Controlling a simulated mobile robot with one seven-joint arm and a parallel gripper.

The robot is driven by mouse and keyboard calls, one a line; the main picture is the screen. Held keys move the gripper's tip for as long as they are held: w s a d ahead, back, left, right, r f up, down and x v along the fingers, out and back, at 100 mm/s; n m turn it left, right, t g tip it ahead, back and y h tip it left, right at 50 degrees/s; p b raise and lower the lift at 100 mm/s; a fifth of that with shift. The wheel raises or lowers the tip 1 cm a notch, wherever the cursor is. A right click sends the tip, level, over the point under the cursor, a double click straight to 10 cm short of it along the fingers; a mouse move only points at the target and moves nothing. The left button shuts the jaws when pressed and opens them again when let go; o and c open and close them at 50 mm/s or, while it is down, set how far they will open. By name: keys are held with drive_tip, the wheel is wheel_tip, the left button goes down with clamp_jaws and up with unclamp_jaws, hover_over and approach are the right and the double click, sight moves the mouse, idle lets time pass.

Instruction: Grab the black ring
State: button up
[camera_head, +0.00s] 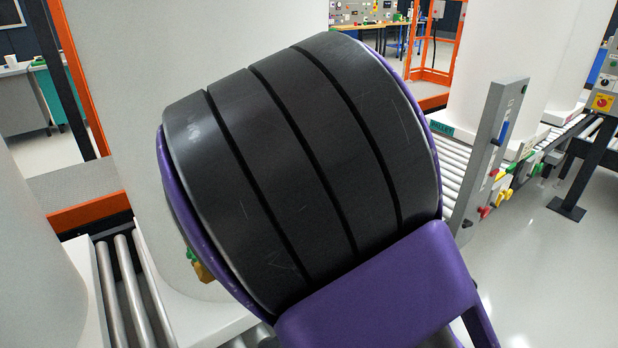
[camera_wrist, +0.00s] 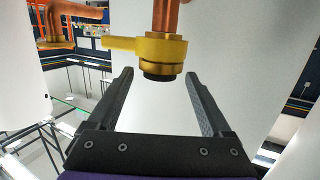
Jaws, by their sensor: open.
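In the wrist view, a small black ring (camera_wrist: 159,77) shows at the lower end of a brass fitting (camera_wrist: 160,52) on a copper pipe (camera_wrist: 166,14). My gripper (camera_wrist: 159,76) is open, with a dark finger on each side of the picture. The black ring appears between the fingertips. I cannot tell how far beyond them it lies. Nothing is held between the fingers. In the head view, my own dark and purple arm link fills the middle and hides much of the scene; neither the ring nor my gripper can be made out there.
A brass lever arm (camera_wrist: 118,43) sticks out left from the fitting. Another copper pipe (camera_wrist: 80,10) is at upper left. A large white surface stands behind the ring. In the head view, roller conveyors (camera_head: 130,290) lie at left and right, with a grey post (camera_head: 492,150) and open floor at right.

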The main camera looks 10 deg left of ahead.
clamp_jaws()
idle(0.4)
drive_tip(key=shift+r, duration=0.1)
